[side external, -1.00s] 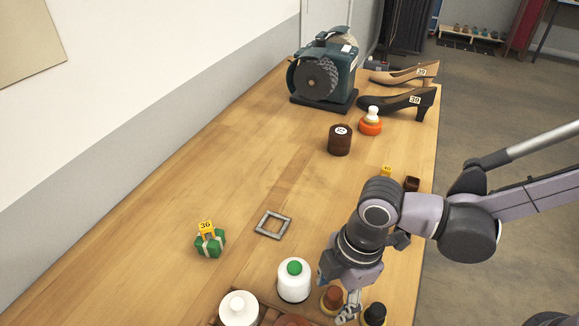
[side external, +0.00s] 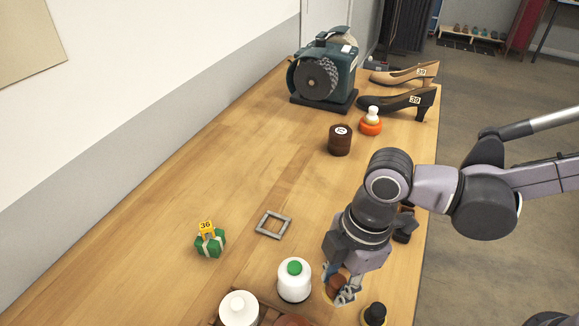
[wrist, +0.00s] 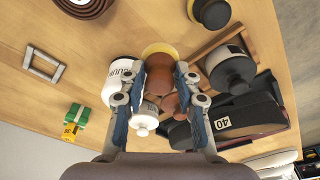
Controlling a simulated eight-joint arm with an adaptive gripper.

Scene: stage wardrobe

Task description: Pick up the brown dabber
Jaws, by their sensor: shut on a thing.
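The brown dabber (side external: 337,285) has a rounded brown body and is partly hidden by my gripper's fingers in the side view. In the wrist view the brown dabber (wrist: 159,76) lies between the two fingers, with its pale yellow pad (wrist: 160,49) at the far end. My gripper (side external: 343,292) points down and is shut on it. It also shows in the wrist view (wrist: 157,84), one finger on each side of the brown body. The dabber appears a little above the tabletop.
A white bottle with a green cap (side external: 294,282) stands just left of my gripper. A black dabber (side external: 374,314) is close on the right. A white-lidded jar (side external: 239,309) is at the front. A grey square frame (side external: 273,224) lies behind. The middle of the table (side external: 220,160) is clear.

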